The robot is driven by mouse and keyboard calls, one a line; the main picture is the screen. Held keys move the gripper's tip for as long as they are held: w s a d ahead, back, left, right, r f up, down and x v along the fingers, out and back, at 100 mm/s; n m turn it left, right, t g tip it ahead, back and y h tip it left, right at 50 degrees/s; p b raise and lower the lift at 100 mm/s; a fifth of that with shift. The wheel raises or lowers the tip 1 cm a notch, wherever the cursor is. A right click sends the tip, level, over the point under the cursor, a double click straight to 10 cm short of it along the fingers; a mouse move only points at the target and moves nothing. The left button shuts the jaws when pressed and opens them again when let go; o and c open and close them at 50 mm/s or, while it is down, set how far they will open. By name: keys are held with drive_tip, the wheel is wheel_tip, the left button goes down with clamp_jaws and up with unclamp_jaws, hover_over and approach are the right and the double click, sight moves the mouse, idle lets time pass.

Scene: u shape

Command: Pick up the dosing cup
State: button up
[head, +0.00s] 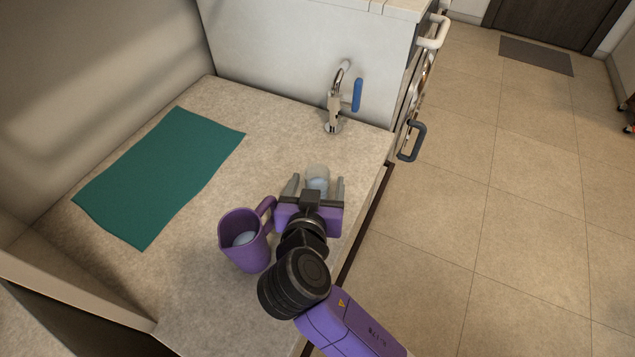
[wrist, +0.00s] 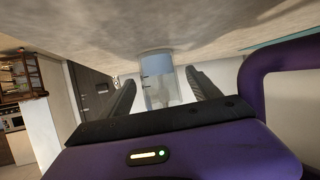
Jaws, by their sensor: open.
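The dosing cup (head: 317,174) is a small clear cup with a pale blue part, standing on the counter near its right edge. In the wrist view, which looks upside down, the cup (wrist: 157,68) shows ahead in the gap between the fingers. My gripper (head: 317,181) is open, with one finger on each side of the cup in the head view. I cannot tell how deep the cup is between the fingers, and no finger clearly touches it. Its near lower part is hidden behind my gripper in the head view.
A purple jug (head: 236,252) with a pale round thing inside stands close left of my gripper; its handle (wrist: 254,85) is near in the wrist view. A green cloth (head: 160,175) lies left on the counter (head: 255,165). A tap (head: 334,112) with a blue lever stands behind.

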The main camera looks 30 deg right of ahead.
sight(319, 177)
drive_tip(key=x, duration=0.4)
drive_tip(key=shift+w, duration=0.1)
drive_tip(key=shift+c, duration=0.4)
drive_tip(key=c, duration=1.4)
